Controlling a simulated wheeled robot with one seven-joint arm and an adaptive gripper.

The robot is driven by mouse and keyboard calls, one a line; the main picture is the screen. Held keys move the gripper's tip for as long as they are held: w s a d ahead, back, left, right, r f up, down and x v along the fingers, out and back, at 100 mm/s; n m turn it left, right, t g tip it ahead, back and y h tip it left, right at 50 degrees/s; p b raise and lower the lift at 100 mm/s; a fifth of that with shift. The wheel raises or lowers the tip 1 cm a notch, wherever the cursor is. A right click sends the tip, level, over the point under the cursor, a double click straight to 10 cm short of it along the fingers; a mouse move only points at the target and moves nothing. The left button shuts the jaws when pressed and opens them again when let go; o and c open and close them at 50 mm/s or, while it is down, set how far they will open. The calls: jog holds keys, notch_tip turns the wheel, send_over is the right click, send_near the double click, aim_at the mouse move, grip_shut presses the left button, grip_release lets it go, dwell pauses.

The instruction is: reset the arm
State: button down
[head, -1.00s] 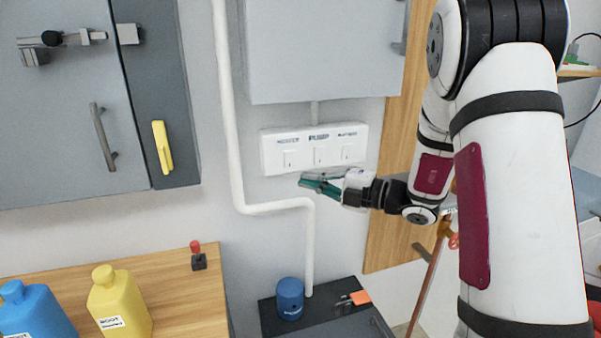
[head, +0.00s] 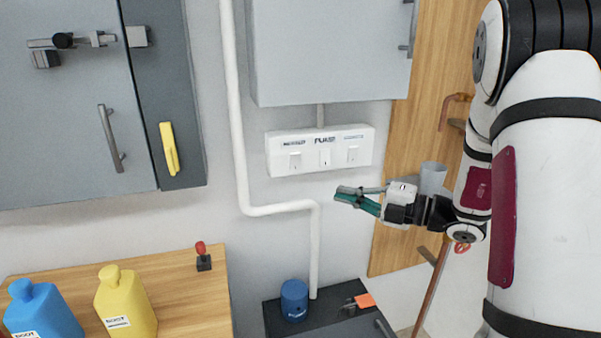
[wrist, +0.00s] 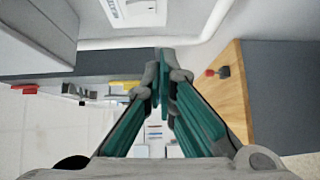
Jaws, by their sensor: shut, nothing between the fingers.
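My gripper (head: 345,197) is in front of the wall, below and to the right of the white switch panel (head: 320,151). Its teal fingers point left in the head view. In the wrist view my gripper (wrist: 160,72) has its fingertips together, with nothing between them. The panel has three switches in a row and shows in part at the top of the wrist view (wrist: 135,10). My gripper is apart from the panel.
A white pipe (head: 240,150) runs down the wall left of the panel. A grey cabinet (head: 330,50) hangs above. A blue bottle (head: 45,313), a yellow bottle (head: 127,305) and a red-topped lever (head: 203,257) stand on a wooden counter (head: 180,290). A blue canister (head: 294,300) stands lower.

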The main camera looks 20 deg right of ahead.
jog(key=s+a+r+n+g+p, duration=0.1)
jog(key=s+a+r+n+g, duration=0.1)
jog(key=s+a+n+g, duration=0.35)
jog(key=s+a+r+n+g+h+p, duration=0.1)
jog(key=s+a+r+n+g, duration=0.15)
jog(key=s+a+n, duration=0.4)
jog(key=s+a+r+n+g+p, duration=0.1)
jog(key=s+a+r+n+g, duration=0.25)
jog(key=s+n, duration=0.5)
jog(key=s+d+r+n+t+h+p, duration=0.1)
jog(key=s+d+n+h, duration=0.3)
jog(key=n, duration=0.8)
jog(key=s+d+r+n+t+h+p, duration=0.2)
jog(key=s+n+h, duration=0.5)
jog(key=n, duration=0.5)
jog(key=shift+s+d+n+p, duration=0.35)
jog(key=shift+s+d+p, duration=0.25)
jog(key=shift+d, duration=0.35)
